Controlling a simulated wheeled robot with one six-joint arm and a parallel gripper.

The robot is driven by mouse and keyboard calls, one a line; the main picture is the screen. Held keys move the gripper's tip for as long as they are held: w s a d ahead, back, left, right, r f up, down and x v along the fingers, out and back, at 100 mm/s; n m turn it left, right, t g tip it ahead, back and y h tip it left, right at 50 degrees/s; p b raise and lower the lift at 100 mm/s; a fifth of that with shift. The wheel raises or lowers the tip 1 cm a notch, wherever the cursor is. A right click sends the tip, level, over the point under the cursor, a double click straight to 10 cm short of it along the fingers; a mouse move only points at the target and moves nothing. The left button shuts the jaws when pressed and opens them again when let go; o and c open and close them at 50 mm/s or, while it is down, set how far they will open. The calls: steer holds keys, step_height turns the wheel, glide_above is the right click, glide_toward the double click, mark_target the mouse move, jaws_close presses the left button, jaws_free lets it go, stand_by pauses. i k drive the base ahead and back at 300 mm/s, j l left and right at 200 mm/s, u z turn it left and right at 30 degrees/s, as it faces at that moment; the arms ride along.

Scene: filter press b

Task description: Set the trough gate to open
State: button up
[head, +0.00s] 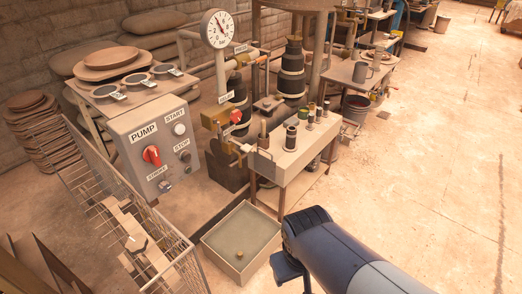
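No part labelled as the trough gate can be made out. A shallow grey open-topped box (215,252), which may be the trough, stands on the floor at the lower middle, with a small brass-coloured knob (239,254) inside it. No gate or its setting can be told on it. My blue and grey arm (345,255) reaches in from the bottom right, just right of the box. My gripper's fingertips do not show.
A grey control panel (158,160) labelled PUMP, START and STOP stands left of the box. Pipework with a pressure gauge (217,28) rises behind. A small table (290,165) holds dark cylinders. A wire-sided frame (130,225) is at lower left.

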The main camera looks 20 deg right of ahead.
mark_target(263, 164)
steer(key=z, duration=0.3)
steer(key=i+l, duration=0.15)
steer(key=i, duration=0.25)
steer(key=i+l, duration=0.15)
steer(key=i, duration=0.25)
steer(key=i+l, duration=0.2)
steer(key=i, duration=0.25)
steer(key=z, duration=0.05)
